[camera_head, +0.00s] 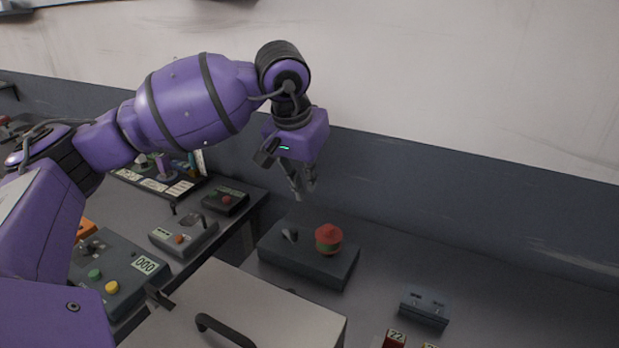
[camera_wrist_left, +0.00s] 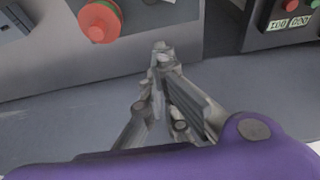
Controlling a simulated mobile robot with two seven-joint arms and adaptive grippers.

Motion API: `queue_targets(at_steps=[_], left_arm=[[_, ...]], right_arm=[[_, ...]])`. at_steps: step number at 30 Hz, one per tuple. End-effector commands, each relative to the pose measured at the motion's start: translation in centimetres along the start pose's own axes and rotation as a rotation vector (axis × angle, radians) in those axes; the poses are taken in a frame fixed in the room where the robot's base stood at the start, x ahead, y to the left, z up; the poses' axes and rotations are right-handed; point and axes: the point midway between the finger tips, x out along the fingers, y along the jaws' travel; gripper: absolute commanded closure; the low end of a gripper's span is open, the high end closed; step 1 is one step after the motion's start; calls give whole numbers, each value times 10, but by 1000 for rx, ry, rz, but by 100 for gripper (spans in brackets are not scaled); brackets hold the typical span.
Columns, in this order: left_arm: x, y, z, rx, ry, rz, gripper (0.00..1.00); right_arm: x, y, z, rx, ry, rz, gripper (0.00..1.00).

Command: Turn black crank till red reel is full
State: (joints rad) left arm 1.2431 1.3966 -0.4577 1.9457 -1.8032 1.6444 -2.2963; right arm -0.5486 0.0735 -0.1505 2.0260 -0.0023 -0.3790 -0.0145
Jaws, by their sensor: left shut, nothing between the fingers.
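The red reel (camera_head: 329,237), with a greenish band around its middle, sits on a dark grey box (camera_head: 308,268) on the worktop. A small dark grey piece (camera_head: 290,235), which looks like the crank, stands on the same box left of the reel. My left gripper (camera_head: 304,192) is shut and empty, above and behind the box, apart from crank and reel. In the left wrist view the shut fingers (camera_wrist_left: 161,56) point at the edge of the box (camera_wrist_left: 190,38). The reel (camera_wrist_left: 100,20) shows there at top left; the crank is not clear.
A light grey case with a black handle (camera_head: 225,329) stands in front of the box. A control panel (camera_head: 118,270) with coloured buttons and small devices are at left. A small dark block (camera_head: 425,308) lies at right. The worktop right of the reel is mostly free. A wall rises behind.

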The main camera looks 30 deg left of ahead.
Motion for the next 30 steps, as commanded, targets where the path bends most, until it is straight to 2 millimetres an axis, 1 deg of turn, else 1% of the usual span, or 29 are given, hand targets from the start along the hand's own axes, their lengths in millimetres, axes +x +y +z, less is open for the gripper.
queue_targets(at_steps=[1, 3, 10, 11, 12, 18, 22, 30], left_arm=[[12, 0, 1, -1, -4, 2, 100], [27, 0, 1, -2, -5, 2, 100], [75, 1, 1, -1, -3, 2, 100], [67, 0, 7, 1, 2, -1, 100], [64, 0, 13, 1, 3, -1, 100], [57, 0, 32, 0, 3, 0, 100], [57, 0, 37, 0, 2, 0, 100], [57, 0, 38, -1, 1, 0, 100]], right_arm=[[0, 0, -1, 0, 1, 0, 100], [-1, 0, -2, 0, 2, 0, 100], [-3, 0, -5, 1, 5, 0, 100], [-5, 0, -9, 2, 10, 1, 100], [-7, 0, -10, 3, 11, 1, 100], [-11, 1, -19, 7, 23, 1, 100], [-11, 1, -18, 8, 21, 1, 100], [-11, 0, -17, 8, 19, 1, 100]])
